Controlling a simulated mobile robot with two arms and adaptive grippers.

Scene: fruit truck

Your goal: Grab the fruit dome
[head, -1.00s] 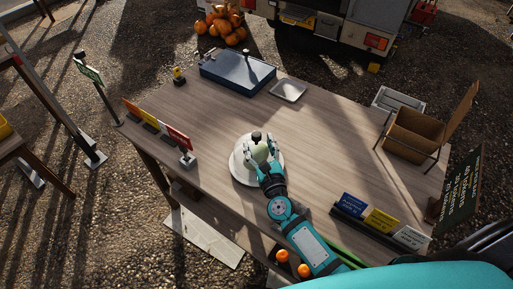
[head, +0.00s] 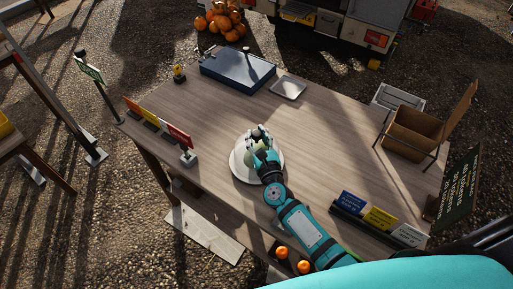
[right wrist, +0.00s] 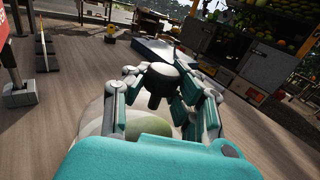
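The fruit dome (right wrist: 98,122) is a clear cover with a dark knob (right wrist: 157,83) on top and pale green fruit under it. In the head view it stands on a round white plate (head: 239,168) near the front of the wooden table, largely hidden by my right gripper (head: 258,138). In the right wrist view my right gripper (right wrist: 160,88) has its fingers on both sides of the knob. The fingers look apart, with small gaps to the knob's stem; firm contact does not show. My left gripper is not in view.
Coloured signs (head: 158,125) line the table's left edge, and more signs (head: 379,218) stand at the front right. The table's middle is clear.

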